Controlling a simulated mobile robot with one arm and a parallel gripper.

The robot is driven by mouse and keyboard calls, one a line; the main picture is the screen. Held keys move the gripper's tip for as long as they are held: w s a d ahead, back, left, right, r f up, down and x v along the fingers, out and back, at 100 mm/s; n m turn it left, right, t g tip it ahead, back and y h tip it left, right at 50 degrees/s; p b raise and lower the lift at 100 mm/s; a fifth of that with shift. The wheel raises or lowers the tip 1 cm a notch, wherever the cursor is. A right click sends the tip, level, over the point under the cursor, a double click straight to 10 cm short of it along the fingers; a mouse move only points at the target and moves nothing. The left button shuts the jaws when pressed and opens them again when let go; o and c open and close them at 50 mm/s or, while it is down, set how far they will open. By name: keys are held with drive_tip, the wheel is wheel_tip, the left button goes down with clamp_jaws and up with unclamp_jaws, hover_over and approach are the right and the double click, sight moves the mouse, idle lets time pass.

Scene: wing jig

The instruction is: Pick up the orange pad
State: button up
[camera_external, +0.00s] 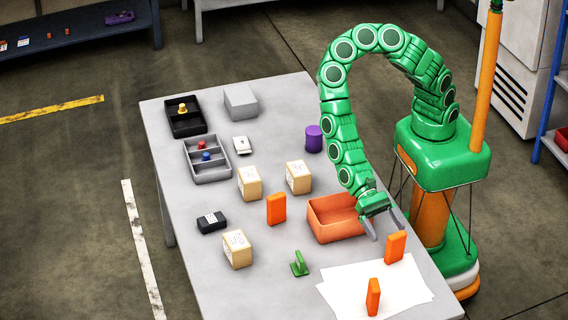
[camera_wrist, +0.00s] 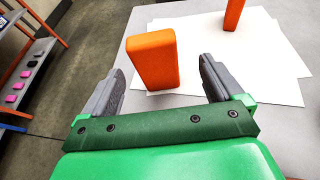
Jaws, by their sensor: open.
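Three upright orange blocks, any of which could be the orange pad, stand on the grey table. One orange pad (camera_external: 395,247) stands near the table's right edge at the white sheets, just beyond my gripper's fingertips. In the wrist view this orange pad (camera_wrist: 153,60) stands ahead, between the lines of the two fingers. A second orange block (camera_external: 373,297) stands on the white sheets and shows at the top of the wrist view (camera_wrist: 233,14). A third orange block (camera_external: 276,208) stands mid-table. My gripper (camera_external: 384,228) is open and empty, and its fingers (camera_wrist: 160,82) point toward the nearest pad.
An open orange bin (camera_external: 322,229) stands beside my gripper. A green stand-like piece (camera_external: 299,264) is left of the white sheets (camera_external: 338,292). Several tan boxes (camera_external: 237,250), a purple cylinder (camera_external: 314,138) and grey and black trays (camera_external: 221,175) occupy the rest of the table (camera_external: 262,297).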

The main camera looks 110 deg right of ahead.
sight(399, 245)
drive_tip(key=shift+x, duration=1.1)
drive_tip(key=shift+s+a+f, duration=0.15)
drive_tip(key=shift+s+a, duration=0.2)
drive_tip(key=shift+a, duration=0.4)
drive_tip(key=shift+s+a+f, duration=0.15)
drive_tip(key=shift+s+a, duration=0.15)
drive_tip(key=shift+a, duration=0.45)
drive_tip(key=shift+x, duration=1.05)
drive_tip(key=shift+w, duration=0.1)
drive_tip(key=c, duration=1.1)
drive_tip(key=shift+r, duration=5.1)
